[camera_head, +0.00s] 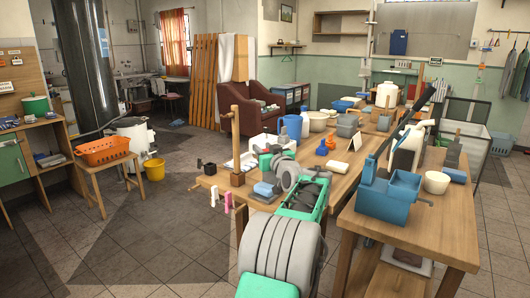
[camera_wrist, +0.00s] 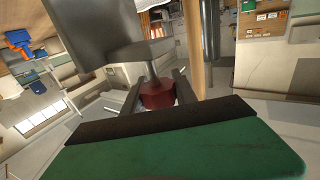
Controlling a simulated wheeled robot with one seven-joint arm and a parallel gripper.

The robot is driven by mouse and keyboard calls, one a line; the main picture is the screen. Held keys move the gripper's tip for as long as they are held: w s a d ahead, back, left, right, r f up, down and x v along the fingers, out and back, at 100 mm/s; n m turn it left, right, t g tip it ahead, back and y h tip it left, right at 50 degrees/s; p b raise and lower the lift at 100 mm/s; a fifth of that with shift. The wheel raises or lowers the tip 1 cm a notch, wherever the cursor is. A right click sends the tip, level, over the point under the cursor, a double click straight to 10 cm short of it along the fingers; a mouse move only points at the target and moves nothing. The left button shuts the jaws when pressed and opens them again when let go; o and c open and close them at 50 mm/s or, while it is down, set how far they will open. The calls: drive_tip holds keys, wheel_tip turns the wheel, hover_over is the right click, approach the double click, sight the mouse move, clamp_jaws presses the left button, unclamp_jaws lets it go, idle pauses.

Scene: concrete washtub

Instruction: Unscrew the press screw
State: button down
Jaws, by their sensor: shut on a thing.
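A thin dark shaft (camera_wrist: 151,67) runs from the knob to a large dark grey block (camera_wrist: 95,35). I take the knob and shaft to be the press screw. A round wooden post (camera_wrist: 195,45) stands close beside the right finger. In the head view a wooden post with a short top arm (camera_head: 236,135) stands at the table's near left corner. The knob is not clear there; my arm covers part of that area.
A blue box-shaped device (camera_head: 390,195) stands at right. The floor (camera_head: 150,225) at left is open, with an orange basket (camera_head: 102,151) on a stool.

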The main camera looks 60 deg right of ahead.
drive_tip(key=n+t+y+p, duration=0.1)
drive_tip(key=n+t+y, duration=0.1)
drive_tip(key=y, duration=0.1)
drive_tip(key=n+y+p, duration=0.1)
drive_tip(key=shift+w+a+t+p, duration=0.25)
drive_tip(key=shift+a+t+p, duration=0.05)
drive_tip(key=shift+t+p, duration=0.1)
drive_tip(key=shift+n+y, duration=0.3)
drive_tip(key=shift+y, duration=0.1)
drive_tip(key=c, duration=1)
unclamp_jaws()
drive_tip(key=shift+w, duration=0.1)
drive_tip(key=v, duration=0.8)
drive_tip(key=shift+w+f, duration=0.1)
